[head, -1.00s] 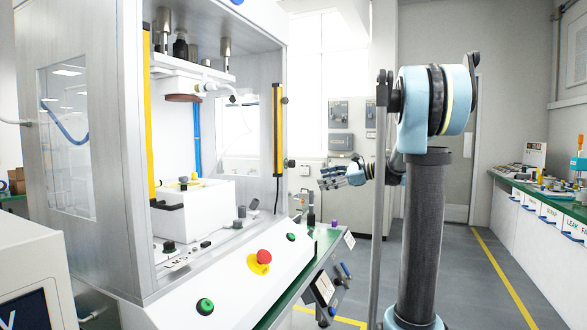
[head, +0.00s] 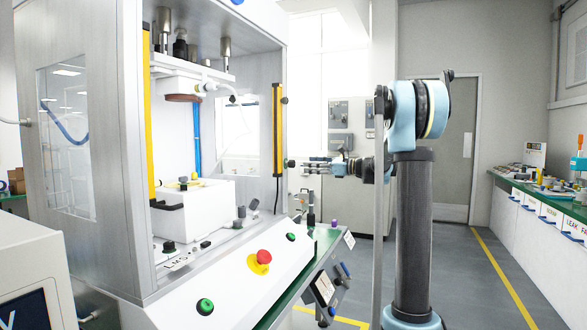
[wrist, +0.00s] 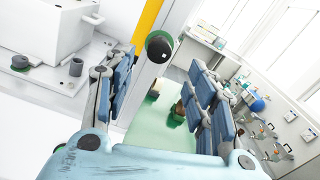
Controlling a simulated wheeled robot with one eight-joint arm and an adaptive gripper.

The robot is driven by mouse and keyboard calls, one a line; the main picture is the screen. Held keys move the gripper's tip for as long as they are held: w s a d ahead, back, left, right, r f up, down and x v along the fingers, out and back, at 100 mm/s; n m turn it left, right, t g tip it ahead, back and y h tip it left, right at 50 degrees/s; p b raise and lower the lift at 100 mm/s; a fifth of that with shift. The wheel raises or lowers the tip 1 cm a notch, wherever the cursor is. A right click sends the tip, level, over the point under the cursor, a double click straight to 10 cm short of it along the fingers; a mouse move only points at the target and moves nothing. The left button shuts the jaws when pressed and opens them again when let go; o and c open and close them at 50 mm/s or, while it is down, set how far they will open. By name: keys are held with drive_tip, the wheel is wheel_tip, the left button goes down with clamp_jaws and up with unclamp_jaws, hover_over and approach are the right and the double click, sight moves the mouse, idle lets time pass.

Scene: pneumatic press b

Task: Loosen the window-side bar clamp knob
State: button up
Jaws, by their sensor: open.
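The window-side bar is the yellow upright strip (head: 278,130) on the right post of the press enclosure; the wrist view also shows it (wrist: 148,25). Its lower dark knob (head: 290,163) sticks out to the right of the post. In the wrist view the round black knob (wrist: 159,47) with a green edge lies ahead, between the lines of my two fingers. My gripper (head: 306,163) is level with the lower knob and points left at it. In the wrist view my gripper (wrist: 163,62) is open and empty. I cannot tell whether a finger touches the knob.
An upper dark knob (head: 285,100) sits higher on the same post. Below are a red emergency button (head: 264,256) on the white sloped panel and small parts on the green bench edge (head: 325,238). Floor to the right is clear.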

sight(294, 164)
drive_tip(key=x, duration=0.9)
drive_tip(key=c, duration=1.1)
